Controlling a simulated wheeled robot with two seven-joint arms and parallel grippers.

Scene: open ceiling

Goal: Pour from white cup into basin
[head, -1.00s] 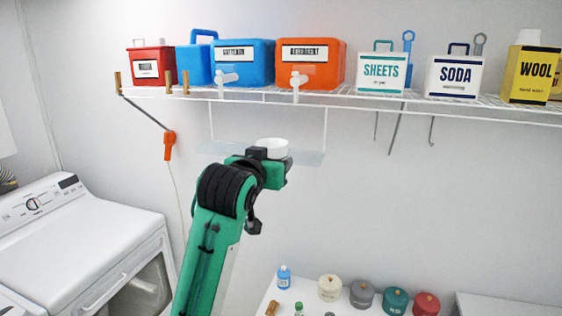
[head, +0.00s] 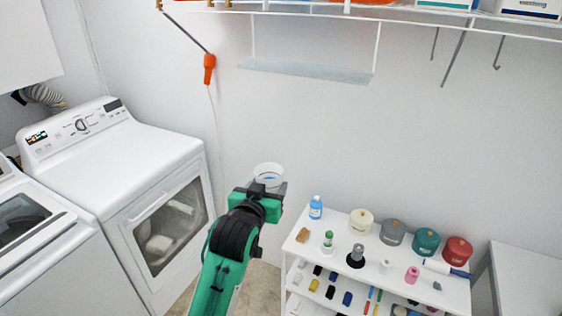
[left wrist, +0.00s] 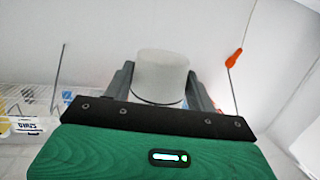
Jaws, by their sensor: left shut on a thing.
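The white cup (head: 268,169) is in my left gripper (head: 268,184), held upright in the air left of the white shelf unit. I cannot make out a basin in any view. My right gripper is not in view.
A white dryer (head: 150,190) stands on the left beside a washer (head: 35,235). The white shelf unit (head: 455,288) at right holds a blue bottle (head: 316,208), several lidded pots and small items. A wire shelf (head: 400,12) hangs above. An orange handle (head: 209,68) hangs on the wall.

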